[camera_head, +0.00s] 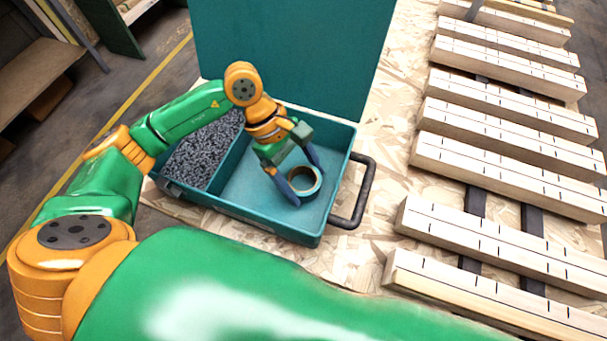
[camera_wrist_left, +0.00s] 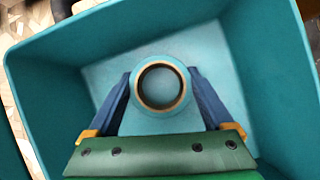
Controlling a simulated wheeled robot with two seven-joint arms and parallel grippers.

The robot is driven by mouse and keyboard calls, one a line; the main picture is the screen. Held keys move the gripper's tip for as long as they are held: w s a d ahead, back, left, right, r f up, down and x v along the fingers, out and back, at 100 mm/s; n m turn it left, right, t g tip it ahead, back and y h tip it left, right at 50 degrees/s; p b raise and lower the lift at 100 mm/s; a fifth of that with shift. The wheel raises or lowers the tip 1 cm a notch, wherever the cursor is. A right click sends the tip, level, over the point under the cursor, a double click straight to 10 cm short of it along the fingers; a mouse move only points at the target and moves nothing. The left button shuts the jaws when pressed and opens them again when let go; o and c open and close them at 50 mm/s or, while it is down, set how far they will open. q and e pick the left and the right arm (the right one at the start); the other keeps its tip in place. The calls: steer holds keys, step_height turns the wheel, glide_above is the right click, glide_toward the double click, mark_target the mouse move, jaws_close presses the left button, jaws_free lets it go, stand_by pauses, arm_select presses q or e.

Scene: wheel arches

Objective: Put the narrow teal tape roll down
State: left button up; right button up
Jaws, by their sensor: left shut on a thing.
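The narrow teal tape roll (camera_head: 304,181) is a small ring with a brown inner core. It is in the right compartment of the teal toolbox (camera_head: 262,229). My left gripper (camera_head: 305,178) is shut on the roll, with one blue finger on each side of it. In the left wrist view the roll (camera_wrist_left: 160,86) sits between the two blue fingers, its hole facing the camera. I cannot tell whether the roll touches the compartment floor (camera_head: 238,193). My right gripper is not in view.
The toolbox's left compartment holds many small grey pieces (camera_head: 203,153). Its raised lid (camera_head: 290,50) stands behind, and a dark handle (camera_head: 362,195) sticks out at the right. Several marked wooden beams (camera_head: 500,170) lie to the right. Chipboard (camera_head: 345,255) around the box is partly bare.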

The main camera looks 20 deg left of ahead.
arm_select(q)
steer(key=shift+f, duration=0.15)
steer(key=o, duration=1.1)
steer(key=shift+r, duration=0.25)
steer(key=shift+w+a+r, duration=0.15)
steer(key=shift+a+r, duration=0.1)
steer(key=shift+r, duration=0.05)
steer(key=v, duration=1.1)
steer(key=shift+r+b, duration=0.1)
steer(key=shift+b, duration=0.2)
